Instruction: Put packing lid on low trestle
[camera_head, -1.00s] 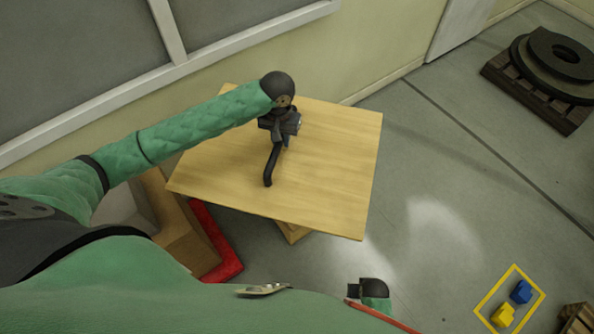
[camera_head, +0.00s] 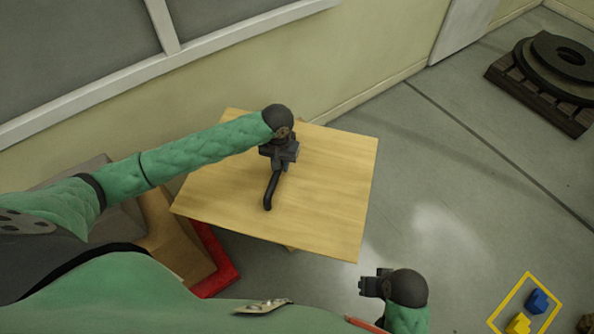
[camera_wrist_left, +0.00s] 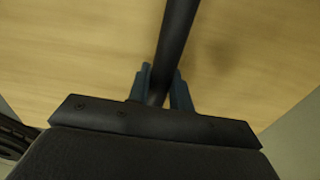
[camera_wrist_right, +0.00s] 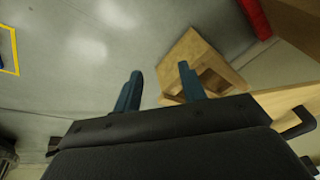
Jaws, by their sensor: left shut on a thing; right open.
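The packing lid, which I take to be the square pale wooden board (camera_head: 325,190), lies roughly flat below my left arm. A black bar handle (camera_head: 270,192) stands out on its top. My left gripper (camera_head: 276,168) is shut on this handle; the left wrist view shows the dark bar between the fingers (camera_wrist_left: 162,80). A low wooden stand, likely the trestle (camera_wrist_right: 190,55), shows in the right wrist view. The head view leaves it almost wholly hidden under the lid. I cannot tell whether they touch. My right gripper (camera_head: 364,284) is open and empty, beside the lid's near right side.
A wall (camera_head: 370,60) runs behind the lid. A red-edged item (camera_head: 222,265) and a brown box (camera_head: 170,235) are at lower left. Black discs on a pallet (camera_head: 545,95) stand far right. A yellow floor outline (camera_head: 505,310) holds blue and yellow pieces.

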